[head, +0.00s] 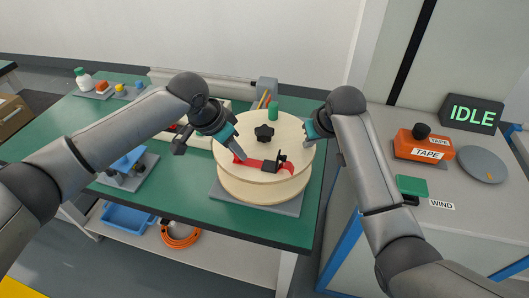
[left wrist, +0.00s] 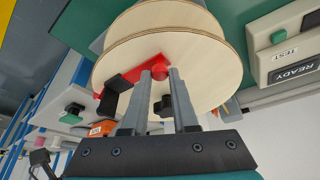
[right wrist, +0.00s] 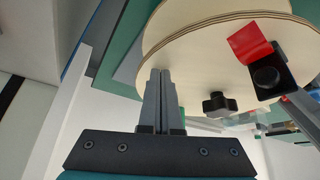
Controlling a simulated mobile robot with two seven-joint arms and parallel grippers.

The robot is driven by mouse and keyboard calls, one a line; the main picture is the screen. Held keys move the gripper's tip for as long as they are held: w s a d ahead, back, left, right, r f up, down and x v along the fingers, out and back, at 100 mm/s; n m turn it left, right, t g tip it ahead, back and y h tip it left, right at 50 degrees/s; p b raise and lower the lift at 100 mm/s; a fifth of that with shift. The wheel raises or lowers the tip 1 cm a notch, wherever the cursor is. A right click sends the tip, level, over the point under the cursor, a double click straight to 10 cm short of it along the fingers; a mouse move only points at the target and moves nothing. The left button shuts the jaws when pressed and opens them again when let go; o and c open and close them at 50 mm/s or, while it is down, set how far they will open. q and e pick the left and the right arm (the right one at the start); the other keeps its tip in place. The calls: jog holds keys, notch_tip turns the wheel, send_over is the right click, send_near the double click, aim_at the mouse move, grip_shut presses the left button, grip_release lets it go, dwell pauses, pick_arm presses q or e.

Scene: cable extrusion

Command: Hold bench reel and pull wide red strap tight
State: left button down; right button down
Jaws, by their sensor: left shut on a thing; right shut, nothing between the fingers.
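The bench reel (head: 254,186) has two pale wooden flanges and lies flat on a grey plate at the green bench's right end. A black knob (head: 264,132) stands at its centre. The wide red strap (head: 256,164) lies across the top flange and runs to a black buckle (head: 270,167); it also shows in the left wrist view (left wrist: 138,72). My left gripper (left wrist: 160,75) is shut on the strap's red end above the flange. My right gripper (right wrist: 161,75) is shut and empty, its tips by the reel's edge; I cannot tell whether they touch.
A blue device (head: 127,167) stands on the green bench (head: 185,207). A blue tray (head: 127,217) and orange cable coil (head: 180,235) lie below.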

pick_arm(q)
jog(key=shift+w+a+f, duration=0.15)
jog(key=shift+w+a, duration=0.05)
jog(key=shift+a, duration=0.7)
pick_arm(e)
jog(key=shift+s+f, duration=0.3)
jog(key=shift+f, duration=0.15)
pick_arm(q)
jog(key=c, duration=0.7)
grip_release()
jog(key=shift+d+r, duration=0.1)
jog(key=shift+r, duration=4.05)
pick_arm(e)
notch_tip(320, 180, up, 2)
jog(key=p, duration=0.3)
jog(key=shift+w+r, duration=0.15)
jog(key=shift+r, duration=0.05)
notch_tip(320, 180, up, 4)
jog(key=p, duration=0.5)
jog(key=shift+w+r+p, duration=0.1)
jog(key=shift+p, duration=0.3)
pick_arm(q)
notch_tip(320, 180, up, 8)
jog(key=shift+r, duration=0.25)
